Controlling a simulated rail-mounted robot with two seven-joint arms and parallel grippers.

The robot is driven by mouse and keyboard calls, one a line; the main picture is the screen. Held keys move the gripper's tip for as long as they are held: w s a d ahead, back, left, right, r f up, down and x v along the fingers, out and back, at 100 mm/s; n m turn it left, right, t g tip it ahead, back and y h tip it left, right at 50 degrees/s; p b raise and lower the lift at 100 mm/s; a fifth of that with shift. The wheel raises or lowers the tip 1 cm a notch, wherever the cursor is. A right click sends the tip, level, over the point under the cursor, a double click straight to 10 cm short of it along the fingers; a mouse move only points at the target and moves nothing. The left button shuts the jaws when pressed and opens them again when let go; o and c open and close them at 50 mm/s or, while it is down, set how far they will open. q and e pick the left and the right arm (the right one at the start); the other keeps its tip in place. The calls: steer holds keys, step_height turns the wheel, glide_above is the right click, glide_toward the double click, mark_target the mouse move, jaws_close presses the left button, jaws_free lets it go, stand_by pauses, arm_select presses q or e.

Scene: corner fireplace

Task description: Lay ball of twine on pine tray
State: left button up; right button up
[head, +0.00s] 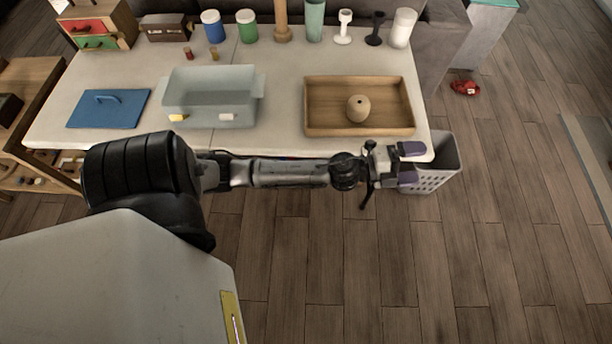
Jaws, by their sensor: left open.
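The ball of twine (358,108) is a small tan ball with a dark hole in its top. It rests inside the pine tray (322,128), a shallow wooden tray on the right part of the pale table. My left gripper (411,164) is open and empty, with purple finger pads. It is at the table's front right corner, in front of the tray and apart from the twine. My right gripper is not in view.
A grey-green bin (211,88) and a blue lid (109,108) are on the table's left. Cups and candlesticks, including a white candlestick (343,27), line the back. A grey basket (445,165) stands beside the table's right end.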

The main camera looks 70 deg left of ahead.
arm_select(q)
steer(key=s+f+n+g+y, duration=0.8)
steer(key=s+f+n, duration=0.2)
steer(key=s+n, duration=0.35)
steer(key=s+d+f+n+g+h, duration=0.1)
steer(key=s+d+g, duration=0.2)
steer(key=s, duration=0.4)
steer(key=s+d+f+n+g+h, duration=0.1)
steer(key=s+d+f+g+h, duration=0.1)
steer(key=s, duration=0.5)
steer(key=shift+s+d+g, duration=0.3)
steer(key=shift+d+g, duration=0.15)
steer(key=shift+g, duration=0.75)
steer(key=shift+r+n, duration=0.15)
steer(key=shift+n, duration=0.1)
step_height(320, 180, up, 39)
steer(key=p, duration=3.8)
steer(key=shift+f+p, duration=0.2)
steer(key=shift+p, duration=0.2)
